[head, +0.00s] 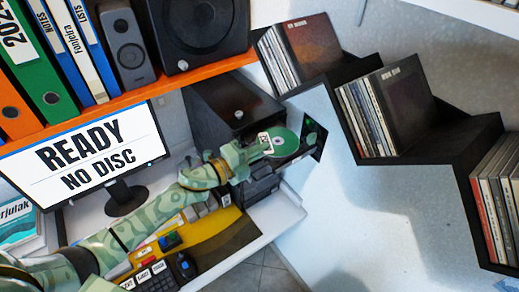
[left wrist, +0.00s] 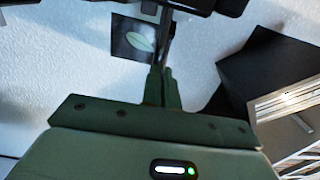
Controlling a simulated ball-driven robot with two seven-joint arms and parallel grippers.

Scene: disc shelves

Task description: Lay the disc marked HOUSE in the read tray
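My left gripper (head: 266,143) is raised in front of the white wall, to the right of the desk. Any name on the disc is too small to read. In the left wrist view my fingers (left wrist: 160,84) are together, and a thin dark edge stands between them and the top. I cannot make out the read tray for certain; dark boxes (head: 262,187) lie below the gripper. The monitor (head: 85,152) reads READY, NO DISC. My right gripper is not in view.
A black stepped shelf (head: 352,72) with upright disc cases runs down the right wall. A dark square card (head: 318,139) is on the wall just behind the disc. A black box (head: 228,103) with a knob, an orange shelf (head: 180,78) and a yellow mat (head: 225,237) are nearby.

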